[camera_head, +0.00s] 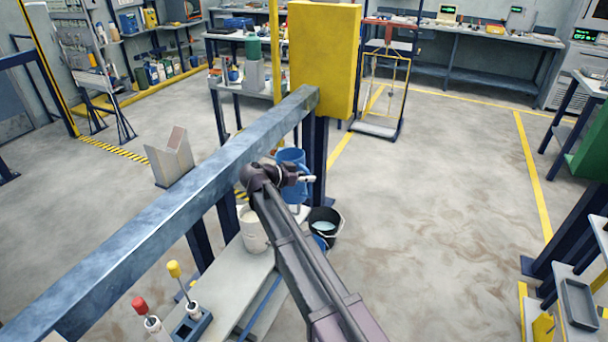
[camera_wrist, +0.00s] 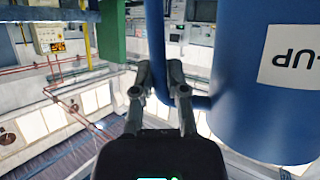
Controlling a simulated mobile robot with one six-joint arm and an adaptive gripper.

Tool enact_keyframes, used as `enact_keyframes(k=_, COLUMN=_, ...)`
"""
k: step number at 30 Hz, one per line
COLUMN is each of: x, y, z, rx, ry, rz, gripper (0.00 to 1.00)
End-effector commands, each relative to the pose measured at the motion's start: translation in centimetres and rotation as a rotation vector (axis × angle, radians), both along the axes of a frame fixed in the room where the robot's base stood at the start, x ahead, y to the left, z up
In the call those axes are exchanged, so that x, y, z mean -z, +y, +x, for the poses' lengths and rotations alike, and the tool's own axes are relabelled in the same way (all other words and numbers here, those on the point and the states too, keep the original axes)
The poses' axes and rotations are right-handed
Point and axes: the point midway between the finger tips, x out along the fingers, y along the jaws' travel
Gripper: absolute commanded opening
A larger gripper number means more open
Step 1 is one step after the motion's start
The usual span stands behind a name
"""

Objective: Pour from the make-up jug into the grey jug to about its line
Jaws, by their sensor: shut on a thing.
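The blue make-up jug (camera_head: 291,158) is held in the air by the beam, above the bench's far end. It looks roughly upright. In the wrist view its blue body (camera_wrist: 285,110) fills the right side, with a white label ending in "-UP" upside down. My gripper (camera_head: 292,176) is shut on its handle; the fingers (camera_wrist: 162,76) also show in the wrist view. The pale grey jug (camera_head: 253,232) stands upright on the bench, below and left of the held jug, apart from it. Its line and liquid level cannot be made out. No liquid stream is visible.
A black bucket (camera_head: 324,222) with pale liquid stands right of the grey jug. The blue-grey beam (camera_head: 160,215) runs close to my arm, ending at a yellow panel (camera_head: 325,60). Red- and yellow-handled tools (camera_head: 190,310) stand at the bench's near end.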

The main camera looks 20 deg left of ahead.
Motion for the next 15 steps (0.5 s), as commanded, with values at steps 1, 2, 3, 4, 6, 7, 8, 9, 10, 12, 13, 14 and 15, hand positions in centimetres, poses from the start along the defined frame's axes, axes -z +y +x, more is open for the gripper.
enact_keyframes(k=1, x=-0.3, y=-0.5, z=-0.4, rx=0.0, ry=-0.012, rz=0.018, gripper=0.0)
enact_keyframes(k=2, x=-0.4, y=-0.7, z=-0.5, rx=0.0, ry=-0.019, rz=0.029, gripper=0.0)
enact_keyframes(k=3, x=-0.4, y=-0.9, z=-0.6, rx=0.0, ry=-0.028, rz=0.044, gripper=0.0)
enact_keyframes(k=4, x=-0.4, y=-1.0, z=-0.7, rx=-0.001, ry=-0.034, rz=0.053, gripper=0.0)
enact_keyframes(k=6, x=-0.5, y=-1.3, z=-0.8, rx=0.0, ry=-0.047, rz=0.074, gripper=0.0)
enact_keyframes(k=7, x=-0.6, y=-1.3, z=-0.9, rx=0.0, ry=-0.052, rz=0.081, gripper=0.0)
enact_keyframes(k=8, x=-0.6, y=-1.4, z=-0.9, rx=0.001, ry=-0.056, rz=0.089, gripper=0.0)
enact_keyframes(k=9, x=-0.6, y=-1.5, z=-1.0, rx=0.0, ry=-0.061, rz=0.097, gripper=0.0)
enact_keyframes(k=10, x=-0.6, y=-1.6, z=-1.0, rx=0.0, ry=-0.064, rz=0.101, gripper=0.0)
enact_keyframes(k=12, x=-0.6, y=-1.6, z=-1.0, rx=0.0, ry=-0.068, rz=0.109, gripper=0.0)
enact_keyframes(k=13, x=-0.6, y=-1.6, z=-1.0, rx=0.0, ry=-0.07, rz=0.111, gripper=0.0)
enact_keyframes(k=14, x=-0.6, y=-1.6, z=-1.0, rx=0.0, ry=-0.071, rz=0.112, gripper=0.0)
enact_keyframes(k=15, x=-0.6, y=-1.6, z=-1.0, rx=0.0, ry=-0.072, rz=0.113, gripper=0.0)
